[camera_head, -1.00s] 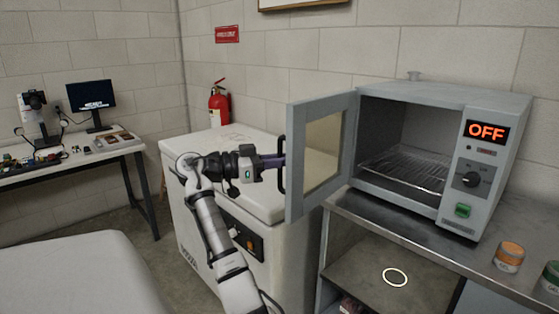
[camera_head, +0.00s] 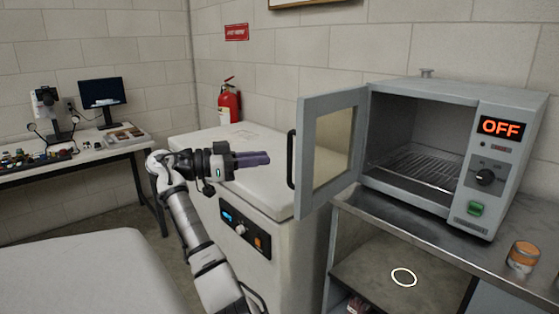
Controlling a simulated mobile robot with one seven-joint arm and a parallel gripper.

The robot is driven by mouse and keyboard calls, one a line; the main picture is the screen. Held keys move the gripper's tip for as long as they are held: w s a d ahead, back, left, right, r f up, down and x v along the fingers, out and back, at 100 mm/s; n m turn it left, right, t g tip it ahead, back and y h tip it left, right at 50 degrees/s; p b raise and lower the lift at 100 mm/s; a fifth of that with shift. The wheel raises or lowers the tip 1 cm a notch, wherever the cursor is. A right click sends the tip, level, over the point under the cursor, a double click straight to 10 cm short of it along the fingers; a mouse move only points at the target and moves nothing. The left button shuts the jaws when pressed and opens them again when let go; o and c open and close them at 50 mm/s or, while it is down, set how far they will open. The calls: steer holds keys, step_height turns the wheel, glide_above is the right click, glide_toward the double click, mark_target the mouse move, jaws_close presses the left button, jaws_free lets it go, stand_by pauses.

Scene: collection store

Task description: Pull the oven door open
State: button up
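The oven (camera_head: 452,150) is a grey box on a metal bench, with a display reading "OFF". Its door (camera_head: 330,150) stands wide open, swung out to the left, and shows the wire rack (camera_head: 425,165) inside. A dark vertical handle (camera_head: 291,159) is on the door's outer edge. My gripper (camera_head: 268,159) is to the left of the handle, pointing right, with a visible space between its purple fingertips and the handle. It holds nothing that I can see. The fingers appear nearly in line from this side, so their opening does not show.
A white chest unit (camera_head: 270,195) stands below my gripper. A fire extinguisher (camera_head: 229,102) is against the wall behind. The metal bench (camera_head: 400,218) carries an orange-lidded jar (camera_head: 522,257) at right. A desk (camera_head: 85,155) with a monitor is at far left.

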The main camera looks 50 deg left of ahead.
steer(key=v, duration=0.5)
steer(key=shift+s, duration=0.25)
